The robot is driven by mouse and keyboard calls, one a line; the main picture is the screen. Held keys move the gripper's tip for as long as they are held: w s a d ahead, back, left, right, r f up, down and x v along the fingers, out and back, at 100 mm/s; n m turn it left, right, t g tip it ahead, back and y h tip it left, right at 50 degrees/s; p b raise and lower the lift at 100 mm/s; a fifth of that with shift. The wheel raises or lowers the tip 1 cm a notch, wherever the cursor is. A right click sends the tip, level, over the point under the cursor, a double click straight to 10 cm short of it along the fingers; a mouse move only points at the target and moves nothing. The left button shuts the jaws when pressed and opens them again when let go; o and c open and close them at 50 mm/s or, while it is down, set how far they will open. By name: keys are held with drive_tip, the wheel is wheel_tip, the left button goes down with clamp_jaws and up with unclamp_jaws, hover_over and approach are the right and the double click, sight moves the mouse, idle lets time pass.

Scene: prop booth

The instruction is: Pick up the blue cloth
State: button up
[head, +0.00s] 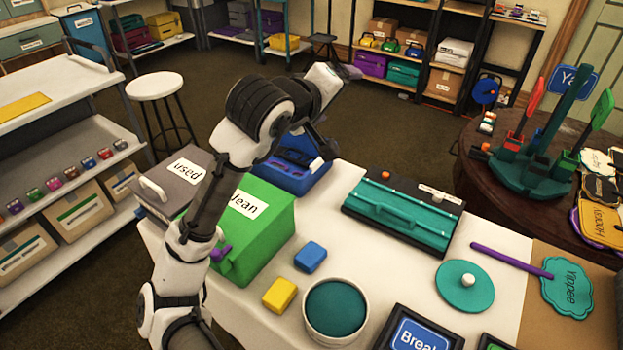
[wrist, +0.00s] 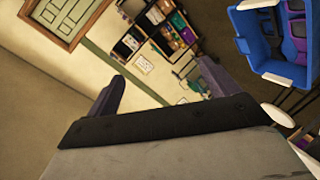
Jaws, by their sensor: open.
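The blue cloth (head: 310,257) looks like a small, thick rounded block. It lies on the white-covered table, right of the green bin and behind a yellow block of like shape (head: 279,294). My gripper (head: 350,72) is raised beyond the table's back edge, far from the cloth and pointing away to the right. In the wrist view my gripper (wrist: 162,88) has its two fingers wide apart with nothing between them. The blue cloth is not seen in the wrist view.
A green bin (head: 262,232), a grey "used" bin (head: 150,195) and a blue bin (head: 292,183) stand at the table's left. A round teal-topped tub (head: 336,308) stands just in front of the cloth. A teal-and-black case (head: 403,212) lies behind right. Bare tabletop lies right of the cloth.

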wheel_tip(320, 180, down, 7)
drive_tip(key=s+n+g+y, duration=0.1)
drive_tip(key=g+y, duration=0.1)
drive_tip(key=g, duration=0.2)
drive_tip(key=n+g+y+p, duration=0.2)
drive_tip(key=n+g+y, duration=0.25)
drive_tip(key=g, duration=0.35)
hover_over(310, 253)
wheel_tip(310, 253, down, 13)
drive_tip(key=shift+m+y, duration=0.35)
drive_tip(key=shift+m, duration=0.1)
drive_tip(key=f, duration=0.6)
drive_tip(key=shift+s+a+f, duration=0.25)
drive_tip(key=shift+a+f, duration=0.05)
drive_tip(key=shift+f, duration=0.1)
drive_tip(key=shift+w+d+f+p, duration=0.15)
drive_tip(key=shift+f+p, duration=0.15)
drive_tip(key=shift+f, duration=1.25)
drive_tip(key=shift+w+d+f+p, duration=0.1)
drive_tip(key=shift+f+p, duration=0.2)
drive_tip(key=shift+f, duration=1.2)
drive_tip(key=c, duration=1.1)
drive_tip(key=shift+o, duration=0.2)
drive_tip(key=shift+r, duration=0.1)
wheel_tip(310, 253, up, 20)
